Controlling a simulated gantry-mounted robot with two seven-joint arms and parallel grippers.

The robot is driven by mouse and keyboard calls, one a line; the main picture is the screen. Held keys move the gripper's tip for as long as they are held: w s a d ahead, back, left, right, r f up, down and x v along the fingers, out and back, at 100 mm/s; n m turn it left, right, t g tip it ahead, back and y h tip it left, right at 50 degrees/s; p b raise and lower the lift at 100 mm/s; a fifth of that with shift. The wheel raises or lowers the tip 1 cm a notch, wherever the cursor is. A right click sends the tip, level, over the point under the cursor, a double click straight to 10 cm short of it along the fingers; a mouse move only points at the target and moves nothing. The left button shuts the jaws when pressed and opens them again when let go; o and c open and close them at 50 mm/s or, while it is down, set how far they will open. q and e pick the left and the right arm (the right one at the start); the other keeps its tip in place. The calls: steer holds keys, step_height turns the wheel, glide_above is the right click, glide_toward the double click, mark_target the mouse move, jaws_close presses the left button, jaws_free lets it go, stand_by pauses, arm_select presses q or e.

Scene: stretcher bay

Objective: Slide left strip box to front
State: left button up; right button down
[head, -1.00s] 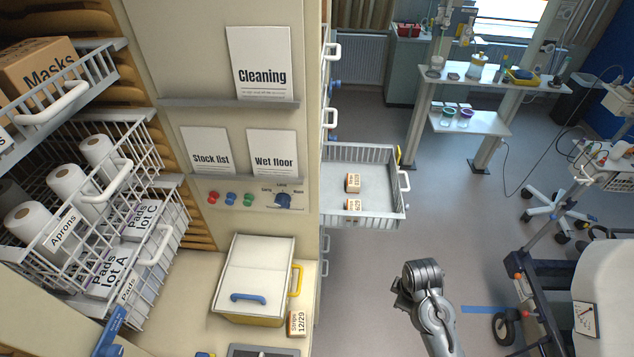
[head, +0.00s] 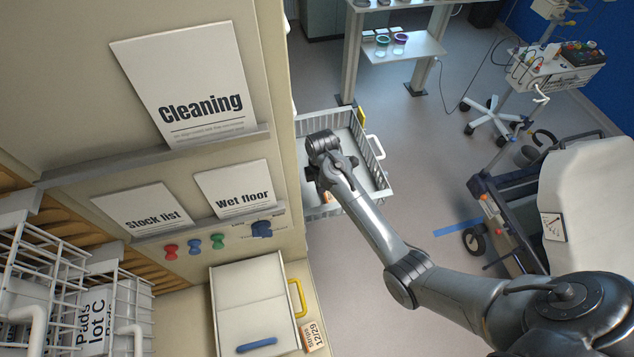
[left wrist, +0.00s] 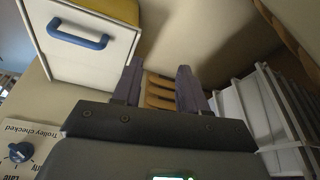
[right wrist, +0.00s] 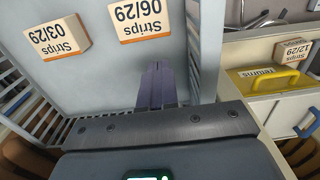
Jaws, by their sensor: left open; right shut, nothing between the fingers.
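Two small tan strip boxes lie in the pulled-out wire drawer (head: 378,168). In the right wrist view, the box marked 03/29 (right wrist: 55,37) is at left and the box marked 06/29 (right wrist: 140,20) is to its right; their print reads upside down. My right gripper (right wrist: 160,82) is shut and empty inside or just above the drawer, below the 06/29 box in that view and apart from it. In the head view my right wrist hides most of the drawer's inside; an edge of one box (head: 327,198) shows. My left gripper (left wrist: 160,88) is open and empty, seen only in the left wrist view.
A third strip box, 12/29 (head: 315,336), stands on the counter beside a white lidded bin (head: 252,295). The drawer's wire wall (right wrist: 208,45) stands close to the right of my right fingers. Wire baskets (head: 45,275) stand at left.

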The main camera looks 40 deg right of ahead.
step_height(320, 180, down, 8)
steer(key=shift+f+p, duration=0.1)
steer(key=shift+p, duration=0.6)
